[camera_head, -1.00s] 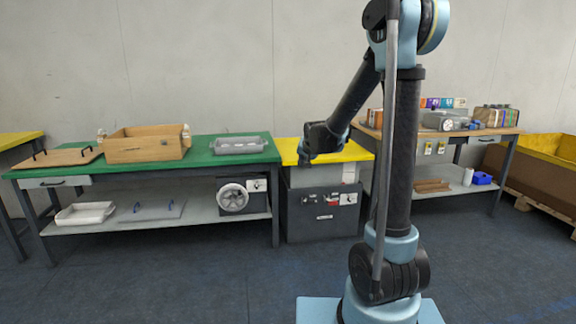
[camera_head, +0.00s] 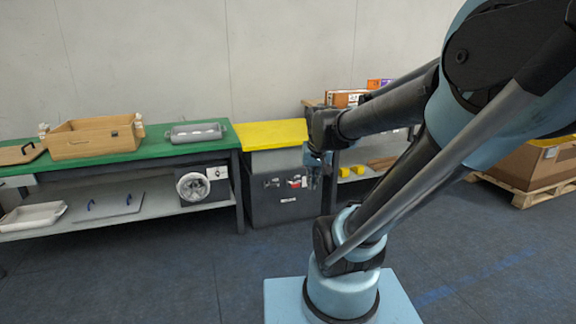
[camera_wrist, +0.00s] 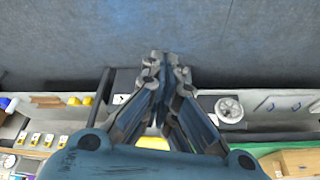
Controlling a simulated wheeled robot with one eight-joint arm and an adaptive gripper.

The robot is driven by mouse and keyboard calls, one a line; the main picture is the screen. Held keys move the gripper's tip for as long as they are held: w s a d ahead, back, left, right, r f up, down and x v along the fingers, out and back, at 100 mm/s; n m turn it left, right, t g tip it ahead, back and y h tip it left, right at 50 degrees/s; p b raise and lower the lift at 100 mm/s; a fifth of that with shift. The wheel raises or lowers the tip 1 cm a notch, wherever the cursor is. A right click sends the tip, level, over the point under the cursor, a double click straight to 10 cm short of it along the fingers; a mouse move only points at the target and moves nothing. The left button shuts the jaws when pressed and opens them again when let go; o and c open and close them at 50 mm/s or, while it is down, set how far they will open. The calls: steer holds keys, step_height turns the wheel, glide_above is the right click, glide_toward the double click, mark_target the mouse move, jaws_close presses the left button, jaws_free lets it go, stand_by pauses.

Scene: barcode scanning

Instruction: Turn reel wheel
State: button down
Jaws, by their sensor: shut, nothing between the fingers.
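The reel wheel (camera_head: 192,187) is a pale round wheel with spokes on the front of a dark box with a white plate, on the lower shelf of the green-topped bench. It also shows in the wrist view (camera_wrist: 229,110), right of my gripper (camera_wrist: 165,58). In the head view my gripper (camera_head: 316,180) points down in front of the yellow-topped cabinet, to the right of the wheel and apart from it. My gripper is shut and holds nothing.
A wooden box (camera_head: 92,140) and a grey metal case (camera_head: 196,133) stand on the green bench top (camera_head: 155,150). The dark cabinet (camera_head: 285,203) with a yellow top stands right of the bench. The floor (camera_head: 170,270) in front is clear.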

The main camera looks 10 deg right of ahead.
steer(key=s+d+f+g, duration=0.1)
steer(key=s+f, duration=0.2)
steer(key=s, duration=0.3)
steer(key=s+d+f+g, duration=0.1)
steer(key=s+d+f, duration=0.1)
steer(key=s, duration=0.5)
steer(key=shift+s+f+n, duration=0.25)
steer(key=shift+f+n, duration=0.15)
steer(key=shift+w, duration=0.15)
